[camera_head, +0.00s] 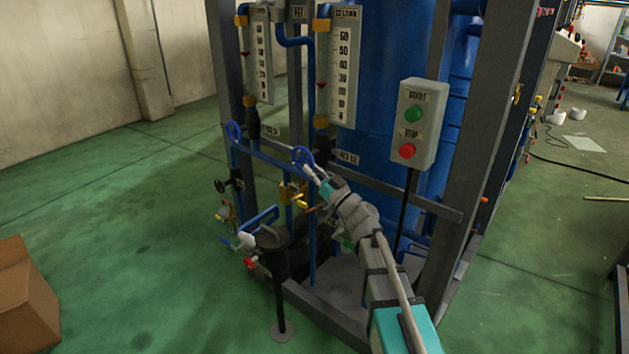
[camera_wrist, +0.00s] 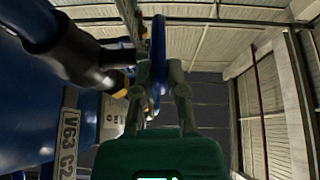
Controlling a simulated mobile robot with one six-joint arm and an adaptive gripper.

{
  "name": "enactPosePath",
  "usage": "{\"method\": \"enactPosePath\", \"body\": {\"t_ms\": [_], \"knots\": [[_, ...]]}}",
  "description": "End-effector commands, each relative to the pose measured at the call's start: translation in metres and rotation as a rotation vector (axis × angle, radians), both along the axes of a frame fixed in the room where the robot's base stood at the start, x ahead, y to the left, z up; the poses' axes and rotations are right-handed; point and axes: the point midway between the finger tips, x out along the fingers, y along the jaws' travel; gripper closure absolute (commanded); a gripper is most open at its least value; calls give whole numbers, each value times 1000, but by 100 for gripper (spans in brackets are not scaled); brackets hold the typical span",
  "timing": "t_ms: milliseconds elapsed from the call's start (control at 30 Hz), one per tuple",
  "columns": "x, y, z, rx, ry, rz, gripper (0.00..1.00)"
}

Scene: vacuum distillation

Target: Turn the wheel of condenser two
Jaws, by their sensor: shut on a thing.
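Two blue handwheels sit below the level gauges in the head view. My gripper (camera_head: 308,167) is at the right-hand blue wheel (camera_head: 301,155), beside a tag that seems to end in C2. In the wrist view the blue wheel (camera_wrist: 158,52) is seen edge-on between the two fingers of my gripper (camera_wrist: 162,80), which are shut on its rim. The tag (camera_wrist: 68,143) reads V63 C2 there. The other blue wheel (camera_head: 234,131) is to the left, apart from my gripper. Part of the held wheel is hidden by my fingers.
A grey start/stop box (camera_head: 415,124) with green and red buttons stands right of my arm. Metal frame posts (camera_head: 487,130) surround the blue tank (camera_head: 379,95). A black pot on a stand (camera_head: 273,256) is lower left. A cardboard box (camera_head: 25,300) lies on open green floor.

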Motion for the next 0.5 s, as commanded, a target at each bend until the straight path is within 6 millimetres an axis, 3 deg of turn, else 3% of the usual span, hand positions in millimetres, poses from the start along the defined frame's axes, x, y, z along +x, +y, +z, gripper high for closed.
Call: {"method": "enactPosePath", "body": {"t_ms": [33,500], "knots": [[0,3,-7,22,-20,7,100],[1,5,-8,168,-134,5,100]]}}
